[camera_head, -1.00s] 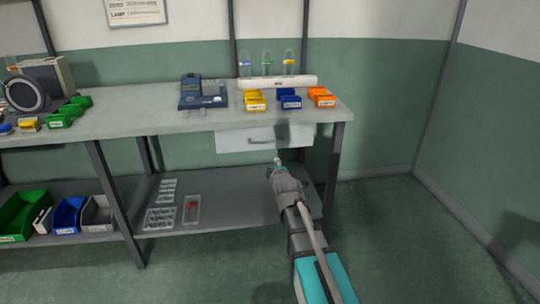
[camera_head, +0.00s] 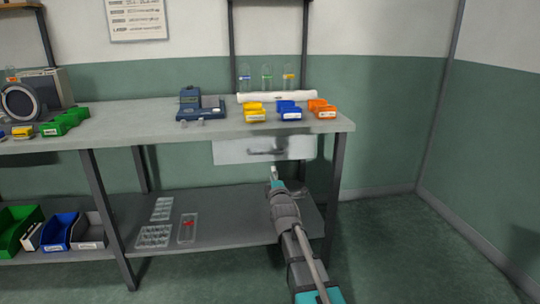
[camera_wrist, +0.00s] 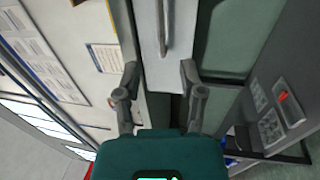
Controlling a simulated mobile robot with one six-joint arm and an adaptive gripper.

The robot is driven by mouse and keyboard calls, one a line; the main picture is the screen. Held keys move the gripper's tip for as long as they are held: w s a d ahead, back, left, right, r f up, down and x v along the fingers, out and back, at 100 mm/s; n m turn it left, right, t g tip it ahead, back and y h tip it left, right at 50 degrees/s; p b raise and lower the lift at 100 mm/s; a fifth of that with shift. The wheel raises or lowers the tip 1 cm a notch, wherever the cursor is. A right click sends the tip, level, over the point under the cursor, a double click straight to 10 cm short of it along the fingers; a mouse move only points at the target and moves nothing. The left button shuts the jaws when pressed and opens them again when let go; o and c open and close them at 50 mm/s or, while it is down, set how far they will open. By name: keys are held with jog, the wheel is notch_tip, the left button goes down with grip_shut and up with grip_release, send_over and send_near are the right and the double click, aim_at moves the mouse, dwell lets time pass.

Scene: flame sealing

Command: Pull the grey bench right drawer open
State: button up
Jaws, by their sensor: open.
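The right drawer (camera_head: 230,151) is a pale front under the right end of the grey bench (camera_head: 150,127). It looks shut, close under the bench top. Its grey bar handle (camera_head: 267,152) runs across the front. My gripper (camera_head: 274,172) is just below and slightly right of the handle in the head view. In the wrist view my gripper (camera_wrist: 159,68) has its two fingers spread with nothing between them. The drawer front (camera_wrist: 150,65) and the handle (camera_wrist: 164,30) show beyond the fingertips, apart from them.
On the bench top are yellow (camera_head: 254,112), blue (camera_head: 289,112) and orange (camera_head: 323,110) bins and a blue device (camera_head: 200,108). The lower shelf (camera_head: 220,222) holds clear trays (camera_head: 155,236). A bench leg (camera_head: 335,185) stands right of the drawer. Floor to the right is clear.

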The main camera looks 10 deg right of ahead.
aim_at(268, 153)
jog(key=shift+w, duration=0.1)
jog(key=w+r, duration=0.1)
jog(key=w, duration=0.3)
jog(key=w+p, duration=0.1)
jog(key=w, duration=0.4)
jog(key=w+r+p, duration=0.1)
jog(key=w, duration=0.3)
jog(key=shift+w+r, duration=0.2)
jog(key=shift+r, duration=0.1)
grip_shut()
